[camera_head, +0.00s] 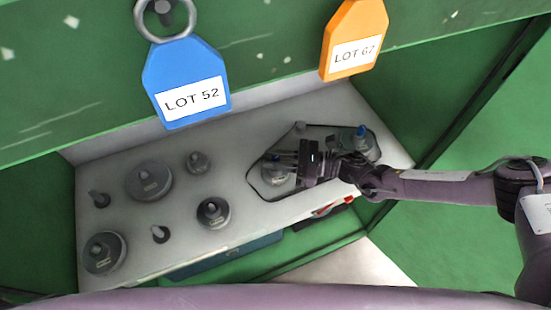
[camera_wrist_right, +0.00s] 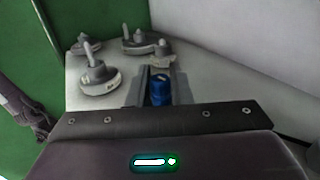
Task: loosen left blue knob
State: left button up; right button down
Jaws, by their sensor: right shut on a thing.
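The left blue knob (camera_wrist_right: 159,92) shows between the fingers of my right gripper in the right wrist view. In the head view the right gripper (camera_head: 283,161) reaches in from the right and is shut on this knob, hiding most of it. The knob's round grey base (camera_head: 274,177) shows below the fingers, on a dark-outlined plate on the light grey bench. A second blue knob (camera_head: 361,131) stands to the right on another round grey fitting, apart from the fingers and beside my wrist. My left gripper is not in view.
Several dark grey round weights and fittings, such as one large disc (camera_head: 149,181), stand on the left of the bench (camera_head: 240,215). A blue LOT 52 tag (camera_head: 187,75) and an orange LOT 67 tag (camera_head: 353,35) hang at the back. Green walls enclose the bench.

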jog(key=c, duration=1.4)
grip_release()
jog(key=shift+o, duration=0.2)
jog(key=d, duration=0.5)
jog(key=s+d+b, duration=0.1)
jog(key=d, duration=0.1)
jog(key=shift+d, duration=0.35)
